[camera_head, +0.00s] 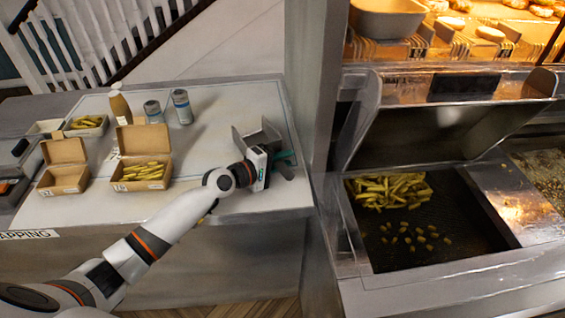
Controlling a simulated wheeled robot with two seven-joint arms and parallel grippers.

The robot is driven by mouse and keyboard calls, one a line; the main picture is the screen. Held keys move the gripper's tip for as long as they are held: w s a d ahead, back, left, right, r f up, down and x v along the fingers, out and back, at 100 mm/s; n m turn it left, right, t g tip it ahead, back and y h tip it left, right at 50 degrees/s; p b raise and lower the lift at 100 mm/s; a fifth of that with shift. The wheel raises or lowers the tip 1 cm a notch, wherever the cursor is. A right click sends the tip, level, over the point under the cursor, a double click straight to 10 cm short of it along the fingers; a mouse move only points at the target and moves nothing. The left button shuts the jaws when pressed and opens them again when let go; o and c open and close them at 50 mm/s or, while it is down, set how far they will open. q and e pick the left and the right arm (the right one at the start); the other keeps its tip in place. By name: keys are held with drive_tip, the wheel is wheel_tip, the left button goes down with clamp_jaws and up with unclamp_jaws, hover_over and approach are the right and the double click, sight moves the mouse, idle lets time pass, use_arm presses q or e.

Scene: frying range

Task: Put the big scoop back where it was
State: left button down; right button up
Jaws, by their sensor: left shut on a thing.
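The big scoop (264,135) shows as a grey metal piece at the right end of the white counter, just beyond my left gripper. My left arm reaches in from the lower left, and my left gripper (282,160) is shut on the scoop. A teal part shows beside the fingers; the gripper body hides much of the grip. I cannot tell whether the scoop touches the counter. My right gripper is not in view.

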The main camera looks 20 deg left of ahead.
use_arm(q)
drive_tip(key=shift+f, duration=0.2)
drive_tip(key=shift+f, duration=0.15)
drive_tip(key=c, duration=1.2)
unclamp_jaws()
drive_tip(key=shift+r, duration=0.35)
drive_tip(key=v, duration=0.3)
drive_tip(key=b+v, duration=0.1)
drive_tip(key=v, duration=0.7)
drive_tip(key=shift+f, duration=0.3)
drive_tip(key=shift+s+a+r+b, duration=0.25)
drive_tip(key=shift+s+a+b, duration=0.05)
drive_tip(key=shift+s, duration=0.15)
